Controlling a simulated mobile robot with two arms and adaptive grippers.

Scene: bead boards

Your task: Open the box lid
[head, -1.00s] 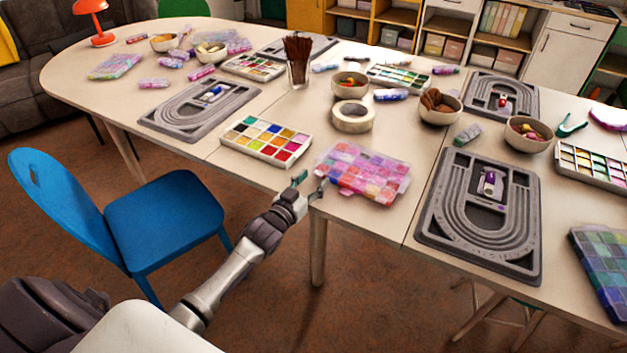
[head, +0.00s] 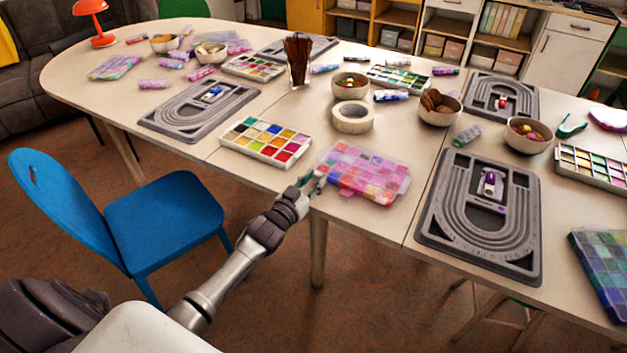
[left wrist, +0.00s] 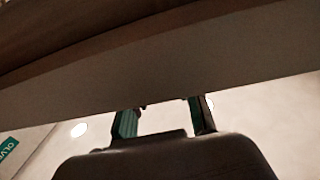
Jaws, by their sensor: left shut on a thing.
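The box is a flat, clear-lidded bead box (head: 368,174) with pink, red and purple compartments, lying near the table's front edge in the head view. Its lid looks down or nearly so; I cannot tell whether there is a small gap. My left gripper (head: 312,184) is at the box's front left corner, shut on the lid's edge there, as far as I can tell. In the left wrist view the two green-padded fingers (left wrist: 165,108) show a gap between them, under a broad dark surface, and the gripped part is not clear. My right gripper is not in view.
A paint palette (head: 266,142) lies left of the box, and a tape roll (head: 352,117) is behind it. A grey bead board (head: 480,215) lies to the right. A blue chair (head: 165,215) stands left of my arm.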

